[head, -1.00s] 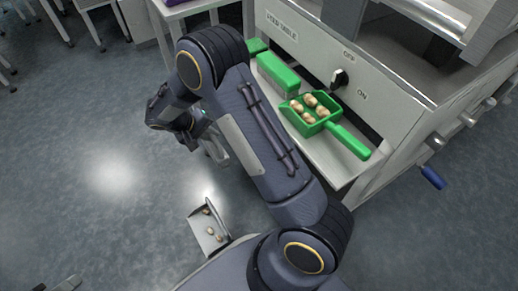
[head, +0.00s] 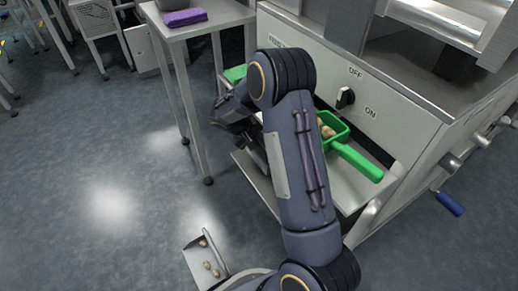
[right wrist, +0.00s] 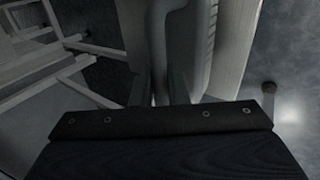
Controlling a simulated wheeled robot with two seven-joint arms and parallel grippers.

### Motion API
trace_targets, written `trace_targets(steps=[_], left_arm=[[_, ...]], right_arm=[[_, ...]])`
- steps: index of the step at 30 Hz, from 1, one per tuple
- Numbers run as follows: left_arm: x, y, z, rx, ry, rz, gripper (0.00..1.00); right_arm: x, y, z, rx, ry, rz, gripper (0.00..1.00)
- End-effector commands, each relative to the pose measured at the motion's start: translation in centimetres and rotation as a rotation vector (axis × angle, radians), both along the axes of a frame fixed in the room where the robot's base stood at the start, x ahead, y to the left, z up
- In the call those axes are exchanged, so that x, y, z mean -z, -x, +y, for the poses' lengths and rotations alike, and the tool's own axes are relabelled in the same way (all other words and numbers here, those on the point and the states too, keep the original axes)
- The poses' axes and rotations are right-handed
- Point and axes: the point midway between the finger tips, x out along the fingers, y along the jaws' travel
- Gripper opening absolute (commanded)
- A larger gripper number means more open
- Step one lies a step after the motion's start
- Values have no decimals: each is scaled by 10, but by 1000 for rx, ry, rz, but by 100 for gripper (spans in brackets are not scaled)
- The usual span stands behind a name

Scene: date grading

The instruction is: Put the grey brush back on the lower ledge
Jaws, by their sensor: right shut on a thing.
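The lower ledge (head: 348,190) is the pale shelf at the foot of the grey machine. My right gripper (right wrist: 160,95) is shut on the grey brush (right wrist: 195,50), whose grey handle and ridged edge show in the right wrist view. In the head view my right arm crosses in front of the ledge. It hides most of the brush and the fingers, near the ledge's left part. I cannot tell whether the brush touches the ledge. My left gripper is not in view.
A green dustpan (head: 352,160) with dates lies on the ledge's right part. A green object (head: 235,74) shows at the ledge's far end. A metal pan (head: 198,268) with several dates is at the bottom. A side table (head: 205,25) carries a purple cloth (head: 184,17).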

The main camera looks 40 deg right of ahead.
Motion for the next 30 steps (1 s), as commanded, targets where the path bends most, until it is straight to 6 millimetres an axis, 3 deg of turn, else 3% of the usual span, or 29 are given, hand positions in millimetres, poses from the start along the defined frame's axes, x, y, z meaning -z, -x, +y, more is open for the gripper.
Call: trace_targets(steps=[8, 20, 21, 25, 30], left_arm=[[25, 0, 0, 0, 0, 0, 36], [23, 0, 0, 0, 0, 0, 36], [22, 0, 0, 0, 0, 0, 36], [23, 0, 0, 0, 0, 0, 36], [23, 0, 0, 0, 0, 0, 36]], right_arm=[[35, 0, -1, 0, -1, 2, 0], [37, 0, 0, 0, 0, 1, 0], [37, 0, 0, 0, 0, 0, 18], [37, 0, 0, 0, 0, 0, 35], [37, 0, 0, 1, 0, 1, 36]])
